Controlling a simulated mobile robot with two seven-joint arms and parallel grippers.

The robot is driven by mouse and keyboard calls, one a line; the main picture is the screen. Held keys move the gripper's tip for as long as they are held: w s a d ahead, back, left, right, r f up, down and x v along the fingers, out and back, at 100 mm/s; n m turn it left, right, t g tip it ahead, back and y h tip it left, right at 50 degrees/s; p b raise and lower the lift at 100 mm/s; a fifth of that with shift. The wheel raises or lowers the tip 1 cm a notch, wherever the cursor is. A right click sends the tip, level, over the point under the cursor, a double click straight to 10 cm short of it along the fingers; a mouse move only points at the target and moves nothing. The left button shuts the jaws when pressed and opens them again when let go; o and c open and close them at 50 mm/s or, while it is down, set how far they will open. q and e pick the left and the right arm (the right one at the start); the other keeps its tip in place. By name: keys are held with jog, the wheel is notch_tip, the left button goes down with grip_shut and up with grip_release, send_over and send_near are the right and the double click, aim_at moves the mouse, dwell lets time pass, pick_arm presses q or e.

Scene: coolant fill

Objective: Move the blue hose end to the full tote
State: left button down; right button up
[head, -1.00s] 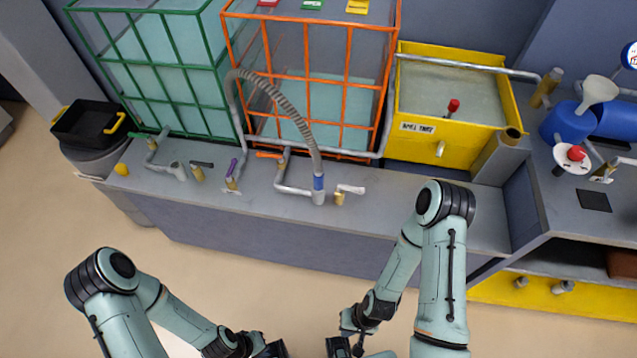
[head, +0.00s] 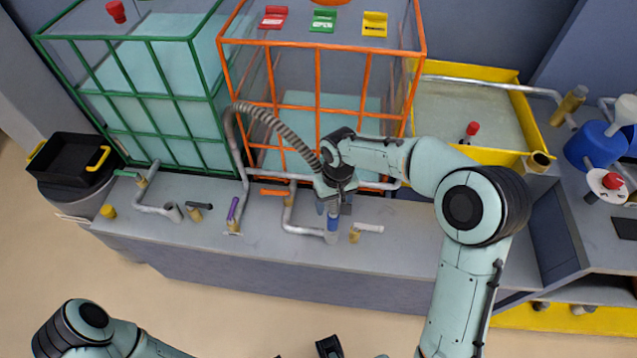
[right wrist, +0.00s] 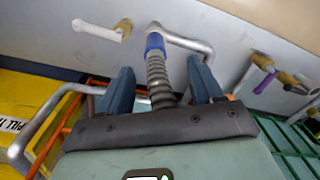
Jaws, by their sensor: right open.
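The blue hose end (head: 332,222) is the cuff of a grey ribbed hose (head: 275,125). It sits on the upright pipe end in front of the orange-caged tote (head: 318,60), whose liquid stands partway up. The green-caged tote (head: 140,90) at left holds liquid to a higher level. My right gripper (head: 334,203) is over the hose end. In the right wrist view, its open fingers (right wrist: 160,82) stand either side of the ribbed hose, with the blue cuff (right wrist: 155,43) just beyond the fingertips. My left arm shows at bottom left; its gripper is cut off or unclear.
An open pipe end (head: 173,212) stands before the green-caged tote. Purple (head: 233,208), orange (head: 275,192) and white (head: 369,228) valve handles line the bench. A yellow tank (head: 470,110) stands right. A black tray (head: 70,160) is at far left.

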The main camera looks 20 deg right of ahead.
aim_at(333, 214)
jog(key=shift+w+d+r, duration=0.15)
jog(key=shift+w+r, duration=0.05)
jog(key=shift+r, duration=0.3)
jog(key=shift+w+d+r, duration=0.15)
jog(key=shift+w+r, duration=0.05)
jog(key=shift+r, duration=0.3)
pick_arm(q)
jog(key=shift+s+f+b, duration=0.1)
jog(key=shift+f+b, duration=0.45)
jog(key=shift+f, duration=0.05)
pick_arm(e)
notch_tip(333, 214, down, 13)
jog(key=shift+s+f, duration=0.1)
grip_shut()
jog(key=c, duration=0.8)
grip_release()
jog(key=shift+c, duration=0.7)
pick_arm(q)
jog(key=shift+r, duration=0.25)
pick_arm(e)
jog(key=shift+r, duration=0.45)
